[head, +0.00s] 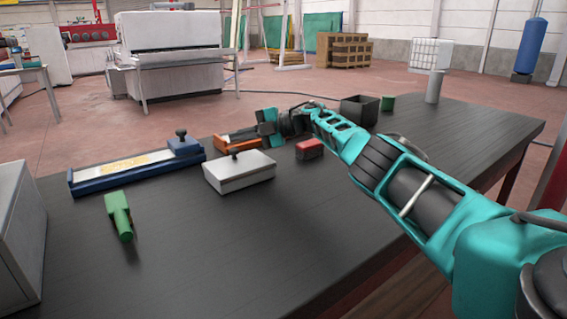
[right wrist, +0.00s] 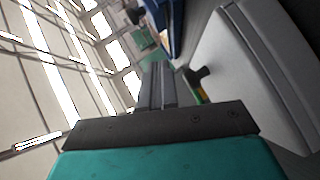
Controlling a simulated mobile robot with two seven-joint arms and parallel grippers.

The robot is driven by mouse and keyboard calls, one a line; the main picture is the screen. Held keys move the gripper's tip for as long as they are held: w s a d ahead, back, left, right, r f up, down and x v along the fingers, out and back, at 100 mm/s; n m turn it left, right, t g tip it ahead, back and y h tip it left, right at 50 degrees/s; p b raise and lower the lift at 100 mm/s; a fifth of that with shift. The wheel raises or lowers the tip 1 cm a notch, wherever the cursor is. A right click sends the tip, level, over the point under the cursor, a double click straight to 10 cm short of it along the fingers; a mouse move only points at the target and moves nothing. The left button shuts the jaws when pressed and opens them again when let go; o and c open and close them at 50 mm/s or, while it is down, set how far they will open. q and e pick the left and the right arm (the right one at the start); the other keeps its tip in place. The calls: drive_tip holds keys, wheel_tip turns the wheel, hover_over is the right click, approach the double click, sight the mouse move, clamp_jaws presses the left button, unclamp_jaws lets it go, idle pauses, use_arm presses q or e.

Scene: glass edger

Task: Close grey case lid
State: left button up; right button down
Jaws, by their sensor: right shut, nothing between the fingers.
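The grey case (head: 240,172) is a pale, low box on the dark table, with its lid (head: 240,165) lying down on the body. In the right wrist view the case (right wrist: 250,75) fills the right side, and a seam runs along its edge. My right gripper (head: 262,131) is shut and empty, behind and slightly right of the case in the head view. Its fingers also show in the right wrist view (right wrist: 158,85), apart from the case. Whether the lid is fully latched cannot be seen. My left gripper is not in view.
An orange tool (head: 232,143) lies behind the case, close to my right gripper. A red block (head: 309,149) is right of the case. A black bin (head: 360,110) stands behind. The table's front is clear.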

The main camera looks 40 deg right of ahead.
idle(0.3)
drive_tip(key=p+v, duration=0.1)
drive_tip(key=v, duration=1.1)
drive_tip(key=shift+s+d, duration=0.25)
drive_tip(key=shift+s, duration=0.05)
drive_tip(key=shift+r, duration=0.1)
